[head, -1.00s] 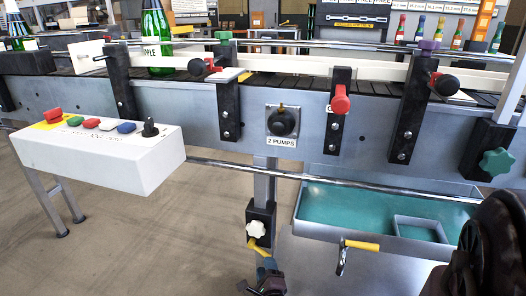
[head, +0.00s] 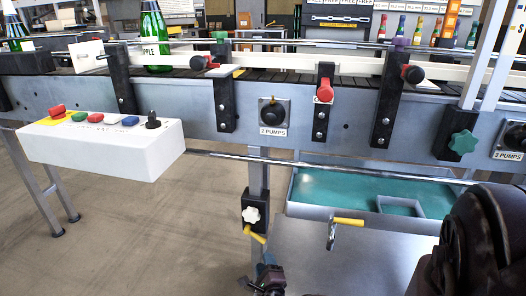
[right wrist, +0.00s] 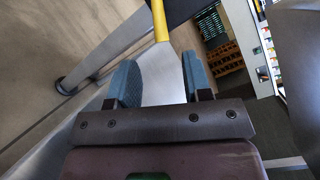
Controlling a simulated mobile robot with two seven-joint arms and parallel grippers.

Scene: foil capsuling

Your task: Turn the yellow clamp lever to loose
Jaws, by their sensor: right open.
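My right gripper (head: 267,264) is just below the lever in the head view, small and dark with bluish fingers. In the right wrist view its two blue fingers (right wrist: 160,80) are apart with nothing held between them. A yellow bar, apparently the lever (right wrist: 160,20), lies beyond the fingertips, roughly in line with the gap. My left gripper is in neither view.
A horizontal rail (head: 330,167) runs above. A white button box (head: 100,150) juts out at left. The floor left of the leg is clear.

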